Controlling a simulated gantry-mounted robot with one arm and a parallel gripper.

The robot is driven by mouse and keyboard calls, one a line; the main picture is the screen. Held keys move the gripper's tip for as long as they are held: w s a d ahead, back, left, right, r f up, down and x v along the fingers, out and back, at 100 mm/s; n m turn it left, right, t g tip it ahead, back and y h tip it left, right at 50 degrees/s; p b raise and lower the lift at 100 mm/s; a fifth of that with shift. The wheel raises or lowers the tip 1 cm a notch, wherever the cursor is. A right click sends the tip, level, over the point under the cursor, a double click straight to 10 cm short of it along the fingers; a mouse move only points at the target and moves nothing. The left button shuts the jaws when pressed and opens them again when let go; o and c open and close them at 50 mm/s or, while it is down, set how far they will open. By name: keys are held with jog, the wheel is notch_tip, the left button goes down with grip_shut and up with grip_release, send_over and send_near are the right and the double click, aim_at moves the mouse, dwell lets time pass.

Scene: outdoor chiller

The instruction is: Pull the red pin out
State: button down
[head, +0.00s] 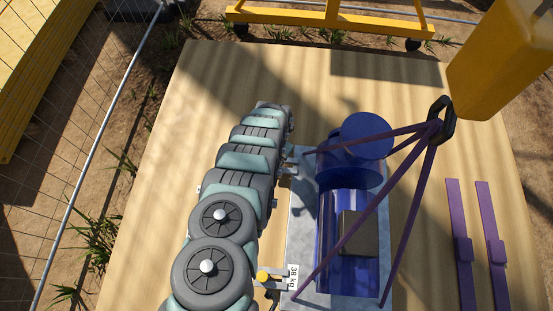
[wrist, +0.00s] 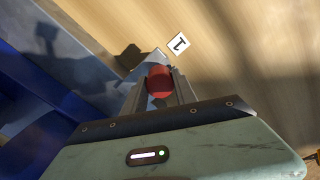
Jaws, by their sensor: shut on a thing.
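In the wrist view, the red pin (wrist: 160,82) shows its rounded red end between the two grey fingers of my gripper (wrist: 158,76). My gripper is shut on it. The pin's far part and the place where it sits are hidden, so I cannot tell whether it is still seated. A pale metal plate edge lies just beyond the fingertips. In the head view I cannot make out the red pin; my arm covers part of the plate's left side.
A blue chiller unit (head: 348,200) stands on a metal base, with purple slings (head: 405,215) rising to a black ring (head: 441,120) under a yellow block (head: 502,60). A yellow knob (head: 263,276) sits by the 38 kg label (head: 293,277). A white tag marked 1 (wrist: 178,44) lies beyond my fingers.

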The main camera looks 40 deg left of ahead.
jog(key=shift+r, duration=0.2)
jog(key=shift+r+p, duration=3.35)
jog(key=shift+r, duration=0.3)
jog(key=shift+f, duration=0.1)
jog(key=c, duration=1.6)
grip_release()
grip_shut()
